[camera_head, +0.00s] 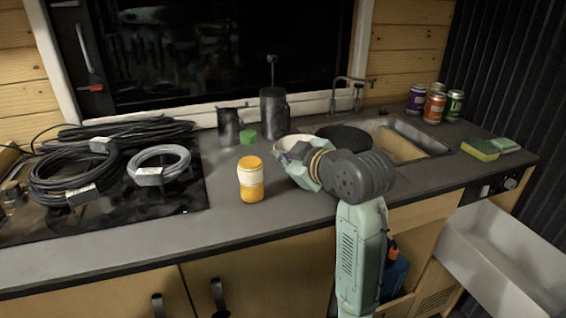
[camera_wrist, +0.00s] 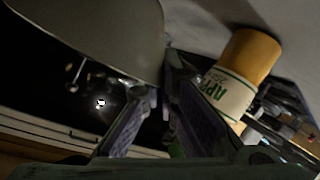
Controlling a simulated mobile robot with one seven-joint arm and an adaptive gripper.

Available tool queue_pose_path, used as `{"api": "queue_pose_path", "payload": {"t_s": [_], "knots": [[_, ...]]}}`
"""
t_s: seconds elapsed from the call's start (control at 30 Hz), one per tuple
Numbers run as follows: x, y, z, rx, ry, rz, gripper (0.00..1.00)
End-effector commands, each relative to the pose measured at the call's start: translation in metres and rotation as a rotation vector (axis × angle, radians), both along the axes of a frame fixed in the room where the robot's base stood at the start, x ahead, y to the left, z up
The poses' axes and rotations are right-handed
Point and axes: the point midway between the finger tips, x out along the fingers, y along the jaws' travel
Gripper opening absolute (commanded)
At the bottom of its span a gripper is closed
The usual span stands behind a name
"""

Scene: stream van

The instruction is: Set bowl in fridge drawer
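The pale bowl (camera_head: 289,141) is at the counter, left of the sink, partly hidden behind my gripper (camera_head: 299,164). In the wrist view the bowl (camera_wrist: 95,35) fills the upper left, and its edge runs between the fingertips. My gripper (camera_wrist: 158,88) has its fingers close together there, shut on the bowl's rim. Whether the bowl touches the counter is hidden. The white fridge drawer (camera_head: 505,250) stands open at the lower right, below the counter, and its visible inside looks empty.
Dark mugs (camera_head: 274,113) and a green block (camera_head: 248,136) are behind. Cables (camera_head: 75,170) cover the hob. Cans (camera_head: 434,105) and sponges (camera_head: 480,149) are right of the sink (camera_head: 410,137).

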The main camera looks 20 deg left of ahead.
Motion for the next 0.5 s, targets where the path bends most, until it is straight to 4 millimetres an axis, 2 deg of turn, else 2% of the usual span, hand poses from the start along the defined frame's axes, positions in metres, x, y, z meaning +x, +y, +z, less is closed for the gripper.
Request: {"api": "queue_pose_path", "payload": {"t_s": [0.17,0.5], "knots": [[0.012,0.008,-0.002,0.0,0.0,0.0,0.0],[0.012,0.007,-0.035,0.0,0.001,-0.002,0.0]]}}
